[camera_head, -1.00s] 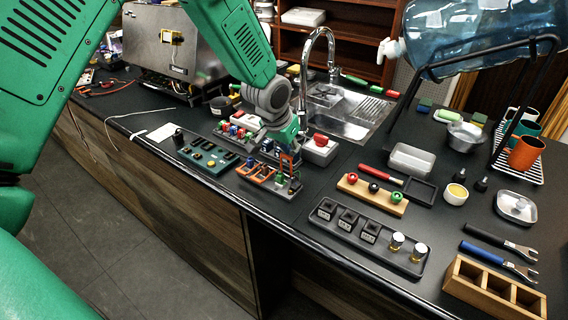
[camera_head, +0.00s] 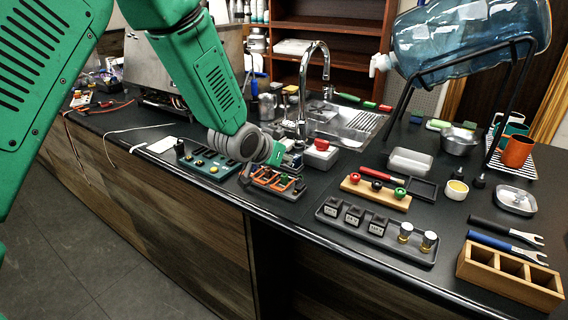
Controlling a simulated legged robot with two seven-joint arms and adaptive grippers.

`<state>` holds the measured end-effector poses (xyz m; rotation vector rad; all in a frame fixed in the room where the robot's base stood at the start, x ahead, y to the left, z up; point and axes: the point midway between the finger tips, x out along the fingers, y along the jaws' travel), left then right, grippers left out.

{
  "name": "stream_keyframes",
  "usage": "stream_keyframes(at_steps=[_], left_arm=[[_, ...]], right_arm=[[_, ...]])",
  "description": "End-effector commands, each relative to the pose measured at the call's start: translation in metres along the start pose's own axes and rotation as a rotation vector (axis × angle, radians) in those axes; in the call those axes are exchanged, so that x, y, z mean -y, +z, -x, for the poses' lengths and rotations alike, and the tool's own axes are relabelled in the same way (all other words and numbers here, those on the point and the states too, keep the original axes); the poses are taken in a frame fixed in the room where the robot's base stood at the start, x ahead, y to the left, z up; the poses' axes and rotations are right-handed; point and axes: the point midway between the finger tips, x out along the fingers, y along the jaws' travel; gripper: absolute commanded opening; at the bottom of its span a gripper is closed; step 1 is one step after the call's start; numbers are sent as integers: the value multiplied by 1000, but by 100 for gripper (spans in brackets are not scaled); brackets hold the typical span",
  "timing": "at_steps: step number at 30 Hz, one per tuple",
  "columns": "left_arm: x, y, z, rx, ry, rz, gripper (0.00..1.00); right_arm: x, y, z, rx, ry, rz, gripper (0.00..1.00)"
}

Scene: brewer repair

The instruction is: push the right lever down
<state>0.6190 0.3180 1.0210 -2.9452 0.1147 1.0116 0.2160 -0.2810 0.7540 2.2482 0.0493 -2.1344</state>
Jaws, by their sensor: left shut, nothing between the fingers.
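The lever unit (camera_head: 272,182), a dark base with two orange levers, sits near the counter's front edge, just right of a teal panel. The left lever (camera_head: 262,175) lies low on the base. The right lever (camera_head: 284,183) also looks low and close to the base. My left gripper (camera_head: 279,155) is just above and behind the unit, shut and empty; its fingers are small and partly hidden. I cannot tell whether it touches the right lever. My right gripper is not in view.
The teal panel (camera_head: 207,163) is left of the levers. A red-button box (camera_head: 320,152) stands behind right. A wooden strip with knobs (camera_head: 376,192) and a dark tray (camera_head: 376,236) lie to the right. The sink tap (camera_head: 302,90) rises behind.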

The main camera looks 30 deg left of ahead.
Motion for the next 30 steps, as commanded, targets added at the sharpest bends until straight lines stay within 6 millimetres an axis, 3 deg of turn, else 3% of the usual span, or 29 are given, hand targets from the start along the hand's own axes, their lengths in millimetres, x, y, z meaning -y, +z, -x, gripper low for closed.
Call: stream_keyframes(at_steps=[13,24,30], left_arm=[[0,-12,11,1,0,0,0],[0,-13,11,2,0,0,0],[-1,-31,21,1,1,0,0]], right_arm=[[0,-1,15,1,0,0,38],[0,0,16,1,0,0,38],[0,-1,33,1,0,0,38]])
